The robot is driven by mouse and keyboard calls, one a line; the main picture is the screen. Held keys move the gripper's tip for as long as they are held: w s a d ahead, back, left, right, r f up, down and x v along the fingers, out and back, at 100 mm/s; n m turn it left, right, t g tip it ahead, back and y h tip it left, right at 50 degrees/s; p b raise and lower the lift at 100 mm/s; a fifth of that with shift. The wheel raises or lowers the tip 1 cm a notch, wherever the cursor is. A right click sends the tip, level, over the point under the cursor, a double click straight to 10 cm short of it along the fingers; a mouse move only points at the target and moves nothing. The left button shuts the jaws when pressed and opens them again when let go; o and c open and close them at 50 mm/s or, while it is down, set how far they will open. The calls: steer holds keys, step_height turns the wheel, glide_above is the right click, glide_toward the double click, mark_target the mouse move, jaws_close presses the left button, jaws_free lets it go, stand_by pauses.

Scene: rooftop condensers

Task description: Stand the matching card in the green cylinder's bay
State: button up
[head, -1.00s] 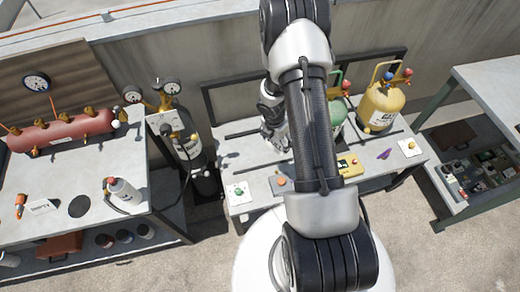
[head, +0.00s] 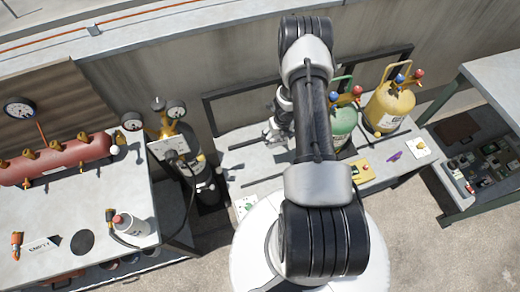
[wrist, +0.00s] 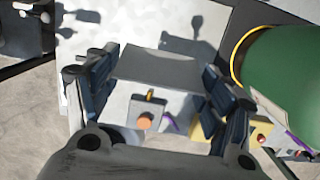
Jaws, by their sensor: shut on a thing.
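My gripper (wrist: 160,92) is shut on a flat grey card (wrist: 158,70), which spans between its fingers in the wrist view. No marking is readable on the side facing me. In the head view my gripper (head: 272,134) is over the bench, left of the green cylinder (head: 342,124), and the card cannot be made out. The green cylinder also fills the right of the wrist view (wrist: 282,78), close beside the right finger and apparently apart from it. Its bay cannot be clearly told from the bench.
A yellow cylinder (head: 389,107) stands right of the green one. A yellow device (head: 362,171), a purple item (head: 394,156) and a small white plate (head: 419,148) lie along the bench. A grey block with an orange knob (wrist: 146,120) is below the card. A dark gas cylinder (head: 200,170) stands left.

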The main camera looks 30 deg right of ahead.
steer(key=shift+w+f+b, duration=0.15)
steer(key=shift+f+b, duration=6.8)
steer(key=shift+f, duration=3)
steer(key=shift+f, duration=0.1)
steer(key=shift+f+b, duration=0.15)
steer(key=shift+b, duration=0.15)
steer(key=o, duration=1)
steer(key=shift+c, duration=0.2)
